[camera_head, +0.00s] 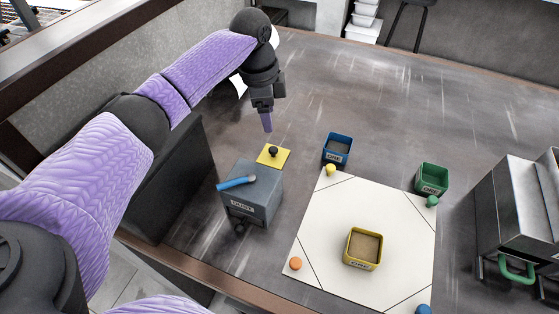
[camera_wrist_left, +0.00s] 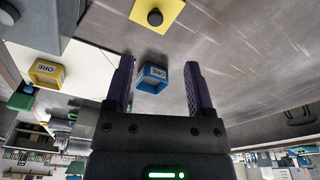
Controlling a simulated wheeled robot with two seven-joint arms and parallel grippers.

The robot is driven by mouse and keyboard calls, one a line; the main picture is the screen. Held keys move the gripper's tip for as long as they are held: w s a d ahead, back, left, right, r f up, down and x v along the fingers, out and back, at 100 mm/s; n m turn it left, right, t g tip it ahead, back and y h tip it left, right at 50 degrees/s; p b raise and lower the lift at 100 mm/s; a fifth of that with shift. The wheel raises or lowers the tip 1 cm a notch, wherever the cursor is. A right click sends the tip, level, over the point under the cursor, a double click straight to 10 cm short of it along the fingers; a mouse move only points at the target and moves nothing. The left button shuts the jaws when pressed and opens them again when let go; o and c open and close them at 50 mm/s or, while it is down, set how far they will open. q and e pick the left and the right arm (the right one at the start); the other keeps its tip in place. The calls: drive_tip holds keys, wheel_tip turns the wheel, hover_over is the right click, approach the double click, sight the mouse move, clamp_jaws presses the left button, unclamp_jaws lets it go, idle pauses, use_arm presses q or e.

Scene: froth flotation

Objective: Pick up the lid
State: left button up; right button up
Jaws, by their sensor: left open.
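The lid is a flat yellow square (camera_head: 273,156) with a black knob, lying on the dark table behind the grey box. It also shows at the top of the left wrist view (camera_wrist_left: 172,10). My left gripper (camera_head: 266,122) is open and empty, pointing down above the table, a little behind the lid and apart from it. In the left wrist view its two fingers (camera_wrist_left: 160,85) stand apart, with a blue ore box (camera_wrist_left: 152,78) showing between them in the background. My right gripper is out of view.
A grey box (camera_head: 262,200) with a blue-handled tool (camera_head: 237,183) on top stands just in front of the lid. A green ore box (camera_head: 431,180) and a metal machine (camera_head: 520,210) stand right.

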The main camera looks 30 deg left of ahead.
sight(273, 149)
use_arm(q)
drive_tip(key=f+b, duration=0.1)
drive_tip(key=f, duration=0.5)
drive_tip(key=d+f+b, duration=0.1)
drive_tip(key=f, duration=0.2)
drive_tip(key=shift+s+f+b, duration=0.2)
drive_tip(key=shift+b, duration=0.15)
drive_tip(key=shift+c, duration=0.3)
clamp_jaws()
